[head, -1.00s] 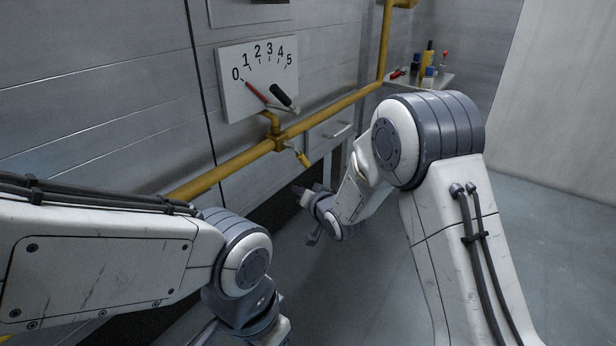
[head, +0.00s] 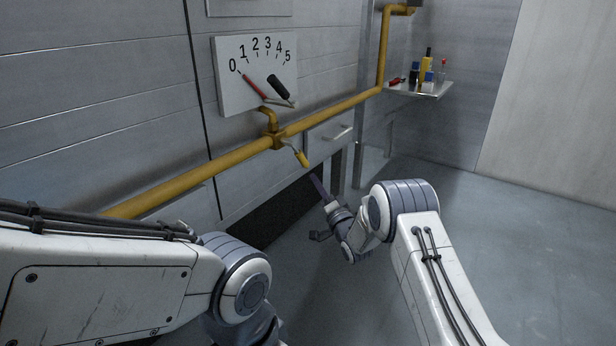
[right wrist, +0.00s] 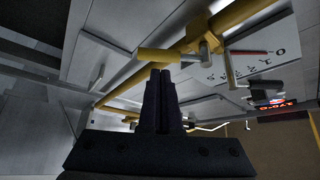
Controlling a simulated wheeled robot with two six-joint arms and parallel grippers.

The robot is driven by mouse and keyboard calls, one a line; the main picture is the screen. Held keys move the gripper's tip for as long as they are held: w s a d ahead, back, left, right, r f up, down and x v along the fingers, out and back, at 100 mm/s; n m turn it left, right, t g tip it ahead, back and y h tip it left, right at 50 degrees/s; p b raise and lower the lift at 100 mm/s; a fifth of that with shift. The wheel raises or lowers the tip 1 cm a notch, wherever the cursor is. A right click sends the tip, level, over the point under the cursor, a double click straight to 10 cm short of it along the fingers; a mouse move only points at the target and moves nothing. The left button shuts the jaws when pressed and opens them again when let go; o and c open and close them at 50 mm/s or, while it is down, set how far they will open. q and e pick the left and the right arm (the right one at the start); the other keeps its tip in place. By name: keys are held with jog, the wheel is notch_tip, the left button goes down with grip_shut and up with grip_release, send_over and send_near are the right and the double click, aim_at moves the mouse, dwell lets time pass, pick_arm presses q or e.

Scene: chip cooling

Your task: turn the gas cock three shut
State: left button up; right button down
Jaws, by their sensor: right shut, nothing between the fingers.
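The gas cock's yellow-gripped handle (head: 302,158) slants down to the right from the yellow pipe (head: 240,150) in the head view. In the right wrist view the handle's yellow grip (right wrist: 158,54) lies just beyond my fingertips, across them. I cannot tell whether they touch. My right gripper (head: 315,180) is shut and empty, just below the handle, its fingers pointing up towards it. It also shows in the right wrist view (right wrist: 160,76). My left gripper is out of view; only its arm shows at lower left. No number marking the cock is visible.
A white dial board (head: 228,92) numbered 0 to 5, with a red needle and a black-handled lever (head: 278,84), hangs above the pipe. A shelf (head: 405,91) with small bottles stands at the back right. The floor (head: 490,210) on the right is clear.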

aim_at(304, 161)
jog(key=b+x, duration=0.2)
jog(key=x, duration=0.2)
jog(key=shift+w+a, duration=0.15)
jog(key=shift+w, duration=0.2)
jog(key=shift+w+a+r+b, duration=0.35)
jog(key=shift+w+b, duration=0.1)
jog(key=shift+w, duration=0.15)
jog(key=shift+d, duration=0.15)
